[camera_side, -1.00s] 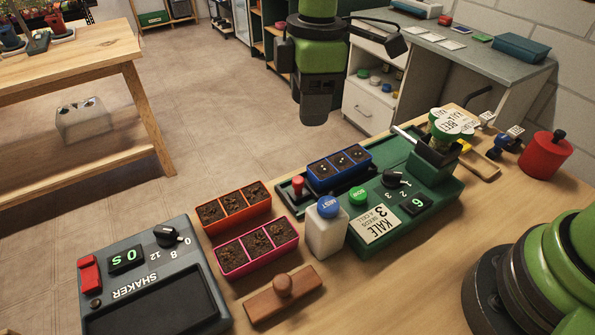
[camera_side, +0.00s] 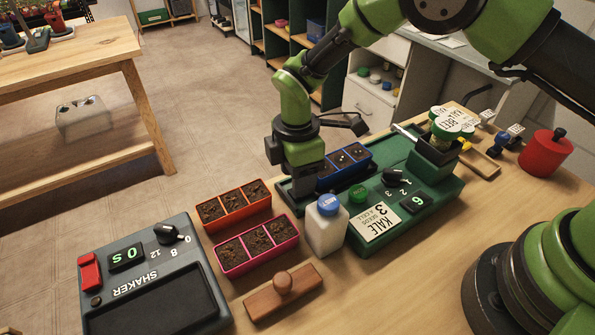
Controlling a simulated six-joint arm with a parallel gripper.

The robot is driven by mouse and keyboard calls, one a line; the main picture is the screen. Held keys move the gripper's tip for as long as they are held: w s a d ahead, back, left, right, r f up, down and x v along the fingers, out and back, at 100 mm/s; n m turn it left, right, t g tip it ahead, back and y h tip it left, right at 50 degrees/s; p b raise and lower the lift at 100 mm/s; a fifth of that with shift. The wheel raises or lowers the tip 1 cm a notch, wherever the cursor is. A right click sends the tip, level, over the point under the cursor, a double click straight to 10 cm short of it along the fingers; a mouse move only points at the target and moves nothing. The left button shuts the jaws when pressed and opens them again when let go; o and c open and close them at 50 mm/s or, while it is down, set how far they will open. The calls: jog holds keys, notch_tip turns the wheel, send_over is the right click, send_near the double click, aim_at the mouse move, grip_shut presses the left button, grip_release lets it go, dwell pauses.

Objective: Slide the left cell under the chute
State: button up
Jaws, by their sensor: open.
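The blue tray (camera_side: 345,168) of soil cells sits on the track of the green seeder (camera_side: 410,200), with small pale seeds on the cells that show. My gripper (camera_side: 304,192) is down at the left end of this track, over the red knob's place, and hides the knob and the tray's left end. The jaws are open; the fingertips are partly hidden, and I cannot tell whether they touch anything. The chute (camera_side: 432,150) stands at the right end of the seeder, to the right of the blue tray, with seed jars above it.
A white bottle with a blue cap (camera_side: 326,228) stands just in front of my gripper. An orange tray (camera_side: 233,206), a pink tray (camera_side: 256,246), a wooden tamper (camera_side: 284,291) and the grey shaker (camera_side: 150,280) lie to the left. A red canister (camera_side: 546,154) is far right.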

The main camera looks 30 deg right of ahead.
aim_at(339, 159)
grip_shut()
jog(key=d, duration=0.9)
grip_release()
notch_tip(339, 159, up, 10)
jog(key=shift+w, duration=0.2)
dwell(0.4)
